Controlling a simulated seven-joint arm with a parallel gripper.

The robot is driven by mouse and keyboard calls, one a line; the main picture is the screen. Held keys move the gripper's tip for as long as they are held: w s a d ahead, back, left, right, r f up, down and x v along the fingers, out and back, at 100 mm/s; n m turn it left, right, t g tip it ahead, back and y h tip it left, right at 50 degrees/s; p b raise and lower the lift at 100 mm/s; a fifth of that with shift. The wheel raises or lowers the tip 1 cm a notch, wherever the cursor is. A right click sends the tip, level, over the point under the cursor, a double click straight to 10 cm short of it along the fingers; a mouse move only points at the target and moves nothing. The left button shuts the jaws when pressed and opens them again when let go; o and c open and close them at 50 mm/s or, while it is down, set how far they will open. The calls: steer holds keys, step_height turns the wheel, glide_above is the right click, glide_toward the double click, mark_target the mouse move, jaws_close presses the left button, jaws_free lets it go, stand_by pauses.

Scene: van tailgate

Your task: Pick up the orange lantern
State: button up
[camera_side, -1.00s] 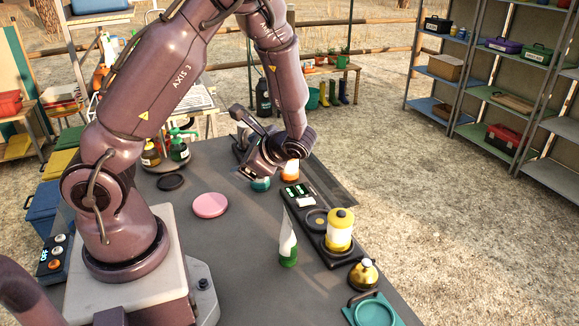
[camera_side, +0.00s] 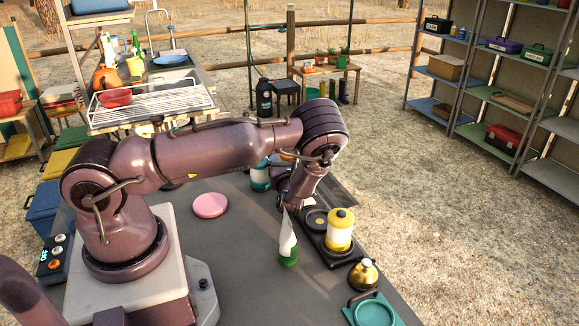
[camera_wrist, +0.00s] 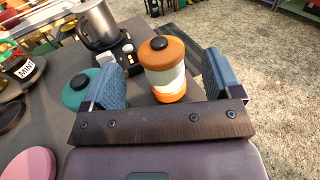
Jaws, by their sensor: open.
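The orange lantern (camera_wrist: 166,52) stands upright in the wrist view, with an orange cap, a black top knob, a pale clear middle and an orange base. My gripper (camera_wrist: 163,72) is open, its blue-padded fingers to the left and right of the lantern in the picture. Gaps show on both sides, and nothing is gripped. I cannot tell how deep the lantern is between the fingers. In the side view my arm hides most of the lantern and my gripper. A teal lantern (camera_wrist: 74,92) stands just left of the left finger, partly hidden by it.
A metal mug (camera_wrist: 98,25) and a black unit with white knobs (camera_wrist: 122,55) stand beyond the fingers. In the side view, a yellow lantern (camera_side: 340,230), a green-based bottle (camera_side: 288,245), a brass bell-shaped object (camera_side: 363,273) and a pink disc (camera_side: 210,205) stand around the table.

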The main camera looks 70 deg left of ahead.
steer(key=shift+f, duration=0.7)
steer(key=x, duration=0.5)
steer(key=shift+c, duration=0.2)
steer(key=c, duration=1)
